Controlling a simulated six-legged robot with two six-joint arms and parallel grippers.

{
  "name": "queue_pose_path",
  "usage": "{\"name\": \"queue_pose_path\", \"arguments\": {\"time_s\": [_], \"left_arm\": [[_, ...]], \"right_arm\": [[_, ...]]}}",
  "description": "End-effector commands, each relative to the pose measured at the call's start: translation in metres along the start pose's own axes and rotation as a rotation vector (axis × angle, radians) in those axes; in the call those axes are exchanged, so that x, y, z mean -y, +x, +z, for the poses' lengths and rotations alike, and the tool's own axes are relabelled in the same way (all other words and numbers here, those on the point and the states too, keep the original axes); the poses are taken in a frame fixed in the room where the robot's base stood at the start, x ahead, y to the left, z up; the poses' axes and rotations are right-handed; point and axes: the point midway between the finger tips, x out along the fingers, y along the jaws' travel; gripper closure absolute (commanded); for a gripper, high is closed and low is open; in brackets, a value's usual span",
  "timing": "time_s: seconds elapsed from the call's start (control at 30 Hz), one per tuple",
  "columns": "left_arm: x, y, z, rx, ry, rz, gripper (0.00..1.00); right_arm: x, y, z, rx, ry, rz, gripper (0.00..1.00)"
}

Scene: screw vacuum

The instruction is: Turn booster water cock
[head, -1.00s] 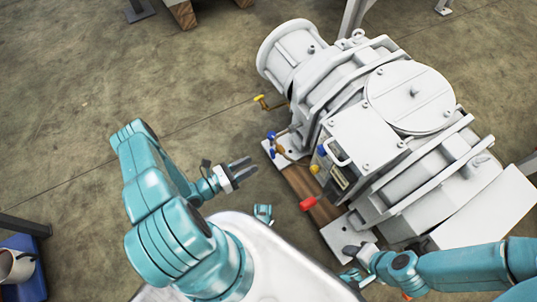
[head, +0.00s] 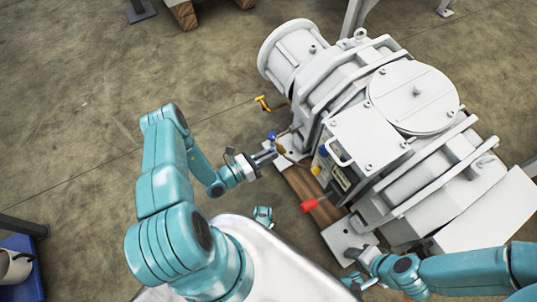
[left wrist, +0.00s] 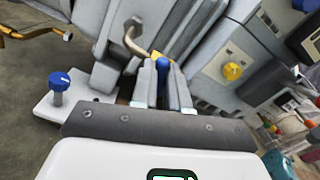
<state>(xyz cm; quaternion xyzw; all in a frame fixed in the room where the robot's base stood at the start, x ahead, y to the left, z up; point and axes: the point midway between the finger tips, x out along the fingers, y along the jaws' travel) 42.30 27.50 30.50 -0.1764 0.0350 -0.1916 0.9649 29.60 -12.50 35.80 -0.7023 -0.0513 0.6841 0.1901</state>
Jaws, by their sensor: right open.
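Two blue-handled valves sit low on the near side of the white booster pump (head: 372,140); the pictures do not label which is the water cock. One blue handle (left wrist: 163,68) appears between my left gripper's fingertips (left wrist: 165,84) in the left wrist view, with a gap between the fingers; contact cannot be told. The other, a round blue knob (left wrist: 58,80), is left of the fingers. In the head view a blue handle (head: 271,136) shows just beyond my left gripper (head: 266,156). My right gripper (head: 357,267) is open and empty by the pump's near foot.
A yellow handle (head: 262,103) sticks out left of the pump. A red handle (head: 308,205) and a panel with yellow and blue knobs are on its near side. A brass pipe bends close to my left fingers. The floor (head: 75,125) on the left is clear.

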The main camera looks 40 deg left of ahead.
Motion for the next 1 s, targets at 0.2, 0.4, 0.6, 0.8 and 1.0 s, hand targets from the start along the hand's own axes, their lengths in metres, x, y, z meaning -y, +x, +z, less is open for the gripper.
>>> {"name": "queue_pose_path", "arguments": {"time_s": [0.2,0.4,0.6,0.8,1.0], "left_arm": [[0.000,0.000,-0.001,0.000,-0.013,0.000,1.00],[-0.001,0.000,-0.001,-0.001,-0.084,0.000,1.00],[-0.002,0.000,-0.002,-0.001,-0.230,0.000,1.00],[-0.002,-0.001,-0.002,-0.001,-0.418,0.000,1.00],[-0.003,-0.001,-0.003,-0.001,-0.609,0.000,1.00]], "right_arm": [[0.000,0.001,0.000,0.000,0.000,0.000,0.57],[-0.002,0.003,-0.001,-0.001,0.001,0.000,0.57],[-0.004,0.007,-0.002,-0.005,0.005,0.001,0.57],[-0.007,0.012,-0.003,-0.009,0.008,0.001,0.57],[-0.009,0.017,-0.005,-0.012,0.012,0.001,0.57]]}}
